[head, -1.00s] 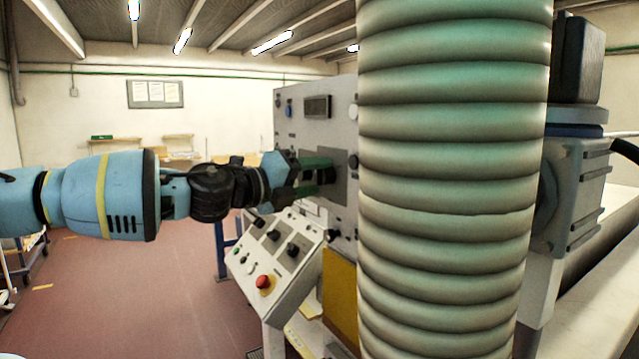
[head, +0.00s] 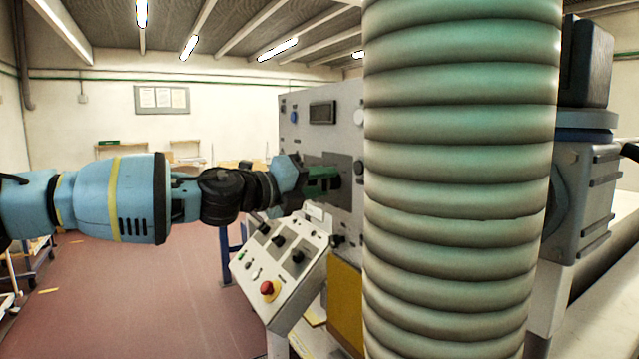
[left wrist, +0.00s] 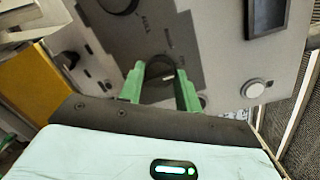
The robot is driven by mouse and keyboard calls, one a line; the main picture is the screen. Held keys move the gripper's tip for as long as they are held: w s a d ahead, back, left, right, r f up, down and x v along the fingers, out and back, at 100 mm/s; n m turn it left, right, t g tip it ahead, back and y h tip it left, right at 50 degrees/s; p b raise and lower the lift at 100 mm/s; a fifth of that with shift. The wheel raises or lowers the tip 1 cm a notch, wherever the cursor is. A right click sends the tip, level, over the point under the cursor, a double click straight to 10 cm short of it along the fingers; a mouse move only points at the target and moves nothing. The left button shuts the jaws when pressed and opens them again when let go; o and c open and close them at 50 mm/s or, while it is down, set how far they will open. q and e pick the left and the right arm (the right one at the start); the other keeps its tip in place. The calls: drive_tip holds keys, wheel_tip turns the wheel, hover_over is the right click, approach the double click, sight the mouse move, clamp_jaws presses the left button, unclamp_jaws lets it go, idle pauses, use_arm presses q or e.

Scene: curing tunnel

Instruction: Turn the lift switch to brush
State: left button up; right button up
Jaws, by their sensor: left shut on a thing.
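My left gripper (head: 328,181) reaches in from the left to the upright grey panel (head: 298,110). Its green fingers are shut on a dark round switch knob, which shows between the fingertips in the left wrist view (left wrist: 159,72). The knob sits on a darker grey plate (left wrist: 192,52) with small markings that I cannot read surely. In the head view the fingers hide most of the knob. A second dark knob (left wrist: 118,4) shows at the top edge of the wrist view. My right gripper is not in view.
A large ribbed hose (head: 455,200) stands close in front and hides the panel's right side. A sloped control box (head: 283,262) with a red button (head: 269,288) lies below the gripper. A yellow panel (head: 345,300) is beside it. The floor at left is open.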

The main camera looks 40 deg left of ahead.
use_arm(q)
drive_tip(key=shift+n, duration=0.3)
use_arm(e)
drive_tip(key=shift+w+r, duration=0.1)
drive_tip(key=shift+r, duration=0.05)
use_arm(q)
drive_tip(key=n+p, duration=0.1)
drive_tip(key=n, duration=0.3)
drive_tip(key=shift+r+n+g, duration=0.15)
drive_tip(key=shift+n+g, duration=0.15)
drive_tip(key=shift+g, duration=0.1)
drive_tip(key=n, duration=0.3)
drive_tip(key=shift+p, duration=0.3)
drive_tip(key=shift+a+n+h, duration=0.1)
drive_tip(key=shift+n+h, duration=0.2)
drive_tip(key=shift+n, duration=0.6)
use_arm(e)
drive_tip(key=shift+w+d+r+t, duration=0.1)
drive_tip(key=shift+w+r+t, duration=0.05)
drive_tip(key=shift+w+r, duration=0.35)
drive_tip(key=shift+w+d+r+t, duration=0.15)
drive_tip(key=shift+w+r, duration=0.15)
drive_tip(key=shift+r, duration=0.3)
use_arm(q)
drive_tip(key=shift+n, duration=0.3)
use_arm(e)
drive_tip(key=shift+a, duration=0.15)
use_arm(q)
drive_tip(key=o, duration=1)
drive_tip(key=shift+c, duration=0.2)
